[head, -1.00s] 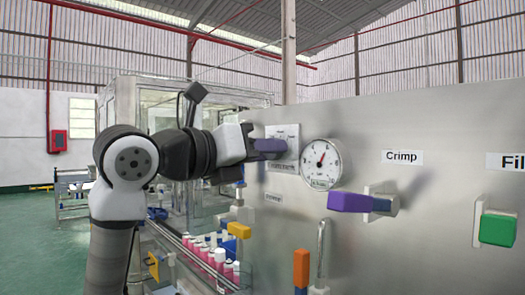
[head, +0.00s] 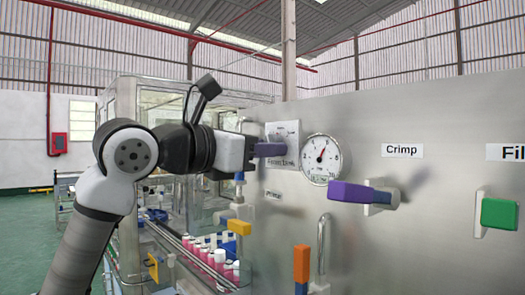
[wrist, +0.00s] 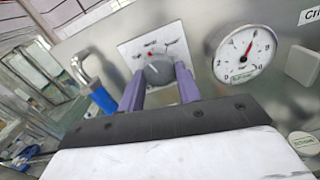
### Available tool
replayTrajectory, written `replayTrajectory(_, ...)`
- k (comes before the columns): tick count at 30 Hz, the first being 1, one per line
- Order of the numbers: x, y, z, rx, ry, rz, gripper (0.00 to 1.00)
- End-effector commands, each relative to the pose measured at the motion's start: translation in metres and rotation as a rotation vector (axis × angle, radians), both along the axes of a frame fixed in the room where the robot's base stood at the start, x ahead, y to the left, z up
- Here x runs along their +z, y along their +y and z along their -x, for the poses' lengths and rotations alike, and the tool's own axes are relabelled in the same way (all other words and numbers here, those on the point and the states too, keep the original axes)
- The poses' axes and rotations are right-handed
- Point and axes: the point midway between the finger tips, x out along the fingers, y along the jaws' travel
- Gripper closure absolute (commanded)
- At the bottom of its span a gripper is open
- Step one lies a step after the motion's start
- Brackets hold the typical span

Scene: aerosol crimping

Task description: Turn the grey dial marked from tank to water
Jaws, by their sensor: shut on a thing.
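The grey dial (wrist: 158,70) sits on a white label plate (wrist: 140,46) on the steel panel. In the wrist view my gripper (wrist: 160,76) has one purple finger on each side of the dial and is shut on it. A pale pointer line shows on the dial's face. The words around the dial are too small and tilted to read. In the head view my gripper (head: 284,149) reaches the white plate (head: 283,132) from the left. There its purple fingers hide the dial.
A round pressure gauge (head: 321,160) is just right of the plate. Purple (head: 362,195) and green (head: 499,213) handles stick out further right. An orange-handled lever (head: 301,264) is below. A blue-handled valve (wrist: 102,100) is close left of my fingers.

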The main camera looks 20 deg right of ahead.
Motion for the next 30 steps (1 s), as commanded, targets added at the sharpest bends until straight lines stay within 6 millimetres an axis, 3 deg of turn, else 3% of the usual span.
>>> replayTrajectory(13, 0.0003, 0.0008, -0.0011, 0.001, -0.240, -0.086, 0.89)
replayTrajectory(30, 0.0011, 0.0007, -0.0008, 0.001, -0.285, -0.102, 0.89)
